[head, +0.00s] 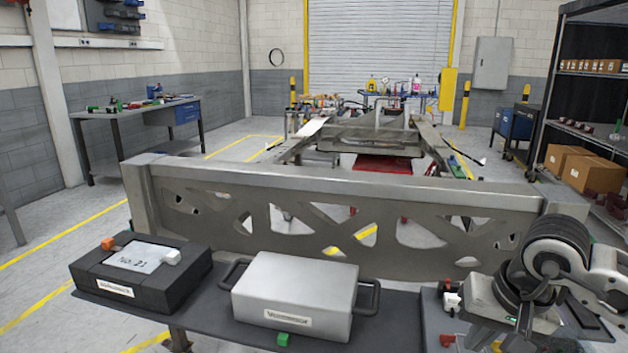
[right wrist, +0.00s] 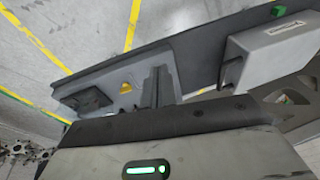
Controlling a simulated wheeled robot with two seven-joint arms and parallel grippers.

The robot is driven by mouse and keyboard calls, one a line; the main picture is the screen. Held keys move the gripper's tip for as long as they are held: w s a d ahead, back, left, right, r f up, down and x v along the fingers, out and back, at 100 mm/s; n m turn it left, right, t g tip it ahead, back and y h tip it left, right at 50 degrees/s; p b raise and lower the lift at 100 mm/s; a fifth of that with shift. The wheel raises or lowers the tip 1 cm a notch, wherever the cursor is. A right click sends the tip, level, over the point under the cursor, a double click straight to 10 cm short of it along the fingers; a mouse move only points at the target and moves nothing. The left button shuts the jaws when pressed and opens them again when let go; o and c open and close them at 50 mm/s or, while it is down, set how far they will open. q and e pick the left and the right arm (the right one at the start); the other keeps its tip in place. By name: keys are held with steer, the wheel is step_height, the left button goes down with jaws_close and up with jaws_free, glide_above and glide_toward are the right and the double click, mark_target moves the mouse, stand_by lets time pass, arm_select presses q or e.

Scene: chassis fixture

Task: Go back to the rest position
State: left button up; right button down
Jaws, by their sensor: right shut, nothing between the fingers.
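My right gripper shows in the right wrist view (right wrist: 157,80) with its fingers together and nothing between them. In the head view, my right arm is at the lower right, over the right end of the dark shelf (head: 215,325); the fingertips are hard to make out there. The gripper is apart from the silver case (head: 290,285), which stands on the shelf to its left. My left gripper is not in view.
A black box (head: 185,280) with a "No. 21" label sits left on the shelf. A green block (head: 283,340) lies at the front edge. A metal chassis beam (head: 320,195) runs behind. Dark racking (head: 550,105) stands at right, a workbench (head: 135,111) at left.

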steer(key=s+a+m+g+y, duration=0.2)
steer(key=s+a+m+y, duration=0.3)
steer(key=a, duration=0.5)
steer(key=s+a+m+g+y, duration=0.2)
steer(key=s+a+m+y, duration=0.1)
steer(key=a+y, duration=0.5)
steer(key=a+r+m+t+y, duration=0.4)
steer(key=m+t+y, duration=0.1)
steer(key=m, duration=0.8)
steer(key=w+d+f+m+t+h, duration=0.2)
steer(key=d+f+m+t+h, duration=0.3)
steer(key=m, duration=1)
steer(key=w+d+f+m+t+h, duration=0.2)
steer(key=d+f+m+t+h, duration=0.45)
steer(key=m, duration=0.95)
steer(key=s+f+m+g+h, duration=0.2)
steer(key=s+f+m, duration=0.3)
steer(key=f+m, duration=0.2)
steer(key=s+d+f+m+g+h, duration=0.1)
steer(key=s+f+m+g+h, duration=0.1)
steer(key=s+f+m, duration=0.3)
step_height(320, 180, down, 3)
steer(key=shift+s+r+m+g+h, duration=0.1)
steer(key=shift+s+m+g+h, duration=0.2)
steer(key=shift+m+g, duration=0.6)
